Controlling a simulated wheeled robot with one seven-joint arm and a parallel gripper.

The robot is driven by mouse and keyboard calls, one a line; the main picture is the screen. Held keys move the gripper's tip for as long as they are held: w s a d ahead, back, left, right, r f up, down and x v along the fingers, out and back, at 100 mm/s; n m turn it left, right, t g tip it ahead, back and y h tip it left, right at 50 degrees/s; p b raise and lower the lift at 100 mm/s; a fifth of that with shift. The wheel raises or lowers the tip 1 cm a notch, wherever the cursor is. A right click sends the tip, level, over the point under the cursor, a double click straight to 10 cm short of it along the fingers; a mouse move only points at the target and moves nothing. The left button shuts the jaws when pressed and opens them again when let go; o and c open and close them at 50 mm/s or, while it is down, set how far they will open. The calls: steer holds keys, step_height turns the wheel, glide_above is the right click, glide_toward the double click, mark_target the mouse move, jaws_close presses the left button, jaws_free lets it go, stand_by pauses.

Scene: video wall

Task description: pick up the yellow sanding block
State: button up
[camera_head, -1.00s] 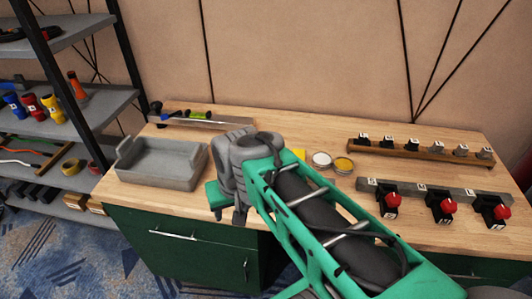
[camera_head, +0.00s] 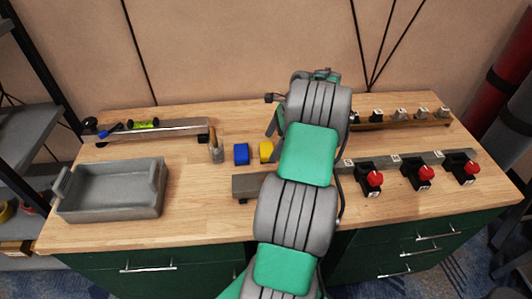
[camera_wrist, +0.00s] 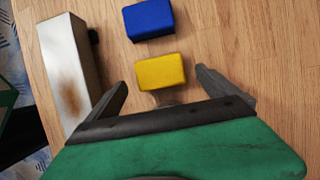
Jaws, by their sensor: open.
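The yellow sanding block (camera_wrist: 160,71) lies flat on the wooden worktop in the wrist view. In the head view the yellow block (camera_head: 266,152) shows just left of my arm, which may cover part of it. My gripper (camera_wrist: 161,78) is open and empty, its two fingers spread to either side of the yellow block's near edge. The height of the fingers above the block is hard to tell. A blue block (camera_wrist: 149,19) lies just beyond the yellow one; it also shows in the head view (camera_head: 241,154), left of the yellow block. My arm hides the fingertips in the head view.
A metal bar (camera_wrist: 68,68) lies left of the blocks. A brush-like tool in a small holder (camera_head: 216,150) stands left of the blue block. A grey tray (camera_head: 110,213) sits at left. Red-knobbed switches (camera_head: 420,174) line the right. Bare wood lies right of the blocks.

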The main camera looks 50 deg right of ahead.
mark_target(268, 149)
steer(key=x, duration=0.3)
steer(key=shift+w+a+f, duration=0.1)
steer(key=shift+w, duration=0.05)
steer(key=c, duration=1.4)
steer(key=shift+c, duration=0.2)
steer(key=shift+r, duration=0.45)
step_height(268, 149, up, 3)
steer(key=shift+f, duration=0.1)
steer(key=s+r, duration=0.1)
steer(key=s+a+r, duration=0.1)
steer(key=r, duration=0.1)
steer(key=s+a+r, duration=0.1)
steer(key=shift+s+a+r, duration=0.1)
steer(key=shift+a+r, duration=0.15)
steer(key=s+a+r, duration=0.4)
steer(key=s+a, duration=0.2)
steer(key=s, duration=0.1)
steer(key=shift+s+a+r, duration=0.25)
steer(key=shift+a+r, duration=0.15)
